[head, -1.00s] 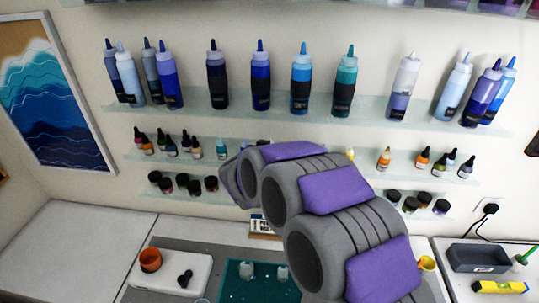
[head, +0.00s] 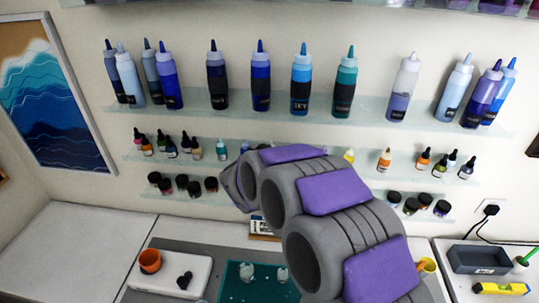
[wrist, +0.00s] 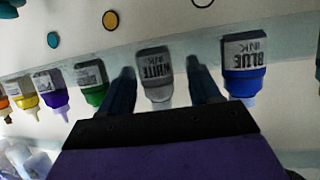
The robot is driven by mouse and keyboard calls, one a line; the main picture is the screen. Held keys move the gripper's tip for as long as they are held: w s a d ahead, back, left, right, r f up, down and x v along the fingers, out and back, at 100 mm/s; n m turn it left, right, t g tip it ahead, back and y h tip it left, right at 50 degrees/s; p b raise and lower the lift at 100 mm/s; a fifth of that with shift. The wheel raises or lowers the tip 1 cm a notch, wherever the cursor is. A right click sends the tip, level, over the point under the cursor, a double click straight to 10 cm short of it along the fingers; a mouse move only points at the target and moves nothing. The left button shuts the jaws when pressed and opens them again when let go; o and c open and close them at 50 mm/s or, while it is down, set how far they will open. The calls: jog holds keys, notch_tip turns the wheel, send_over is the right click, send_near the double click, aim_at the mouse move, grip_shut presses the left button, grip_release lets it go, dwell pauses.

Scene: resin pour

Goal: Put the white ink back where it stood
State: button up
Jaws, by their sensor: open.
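The white ink (wrist: 157,84), a bottle with a grey label reading WHITE INK, shows upside down in the wrist view. It is at the small-bottle shelf (wrist: 215,42), between the blue ink (wrist: 243,78) and a green bottle (wrist: 92,84). My gripper (wrist: 160,66) is open, one finger on each side of the white ink. I cannot tell whether its base rests fully on the shelf. In the head view my arm hides the gripper and the white ink at the middle shelf (head: 180,159).
Purple (wrist: 52,92) and yellow (wrist: 23,94) bottles stand further along in the wrist view. Large squeeze bottles (head: 261,82) line the shelf above, and small dark jars (head: 193,188) the shelf below. A worktop with a teal mat (head: 240,285) lies beneath.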

jog(key=v, duration=1.2)
jog(key=shift+p, duration=0.45)
jog(key=shift+r, duration=0.15)
jog(key=s+a+r+n+g+y, duration=0.1)
jog(key=s+r+n+g+y, duration=0.25)
jog(key=s+y, duration=0.4)
jog(key=s+d+f+g+h, duration=0.1)
jog(key=s+d+f+g, duration=0.1)
jog(key=s+d+g, duration=0.2)
jog(key=s+d+f+g+h, duration=0.2)
jog(key=s+d, duration=0.9)
jog(key=s, duration=0.6)
jog(key=s+d+f+m+g+h, duration=0.1)
jog(key=s+d+f+g, duration=0.3)
jog(key=s+d, duration=0.3)
jog(key=s+g, duration=0.1)
jog(key=s, duration=0.2)
jog(key=shift+s+d+g+h, duration=0.35)
jog(key=shift+d, duration=0.05)
